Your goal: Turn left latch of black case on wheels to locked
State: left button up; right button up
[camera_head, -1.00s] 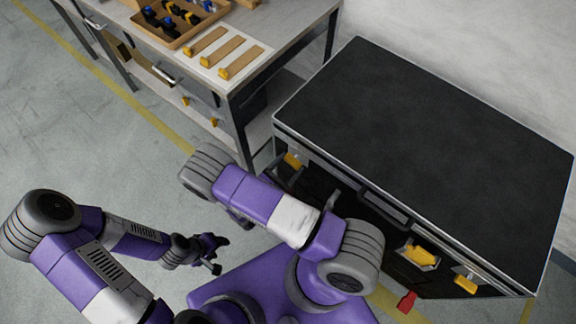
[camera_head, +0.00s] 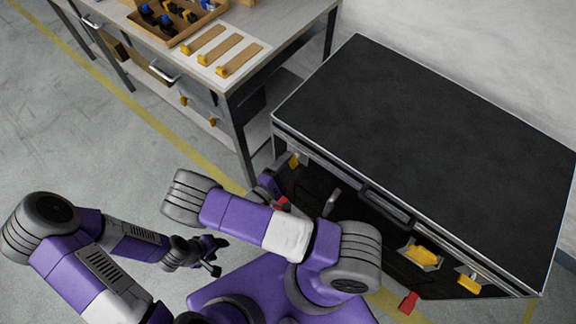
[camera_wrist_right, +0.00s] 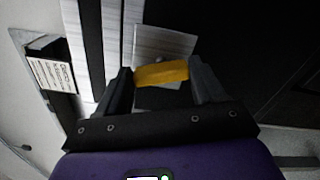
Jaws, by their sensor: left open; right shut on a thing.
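The black case (camera_head: 430,150) stands at the right with its latch side facing me. Its left latch has a yellow handle (camera_head: 293,160), seen small at the case's left end in the head view. In the right wrist view the yellow handle (camera_wrist_right: 161,73) lies crosswise over a metal plate. My right gripper (camera_wrist_right: 161,82) is shut on this handle, one dark finger at each end. In the head view my right arm hides much of that gripper. My left gripper (camera_head: 213,256) is open and empty, low over the floor, away from the case.
Two more yellow latch handles (camera_head: 422,255) (camera_head: 468,283) and a red tag (camera_head: 408,302) show along the case front. A workbench (camera_head: 233,84) with a wooden tray (camera_head: 180,30) stands left of the case. The floor at left is open.

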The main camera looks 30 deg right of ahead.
jog(key=shift+f+m+b, duration=0.15)
jog(key=shift+m+b, duration=0.15)
jog(key=shift+m, duration=1.8)
jog(key=o, duration=1)
jog(key=shift+o, duration=0.2)
jog(key=shift+a, duration=0.1)
jog(key=v, duration=0.7)
jog(key=shift+a+b, duration=0.15)
jog(key=shift+b, duration=0.2)
jog(key=shift+s, duration=0.15)
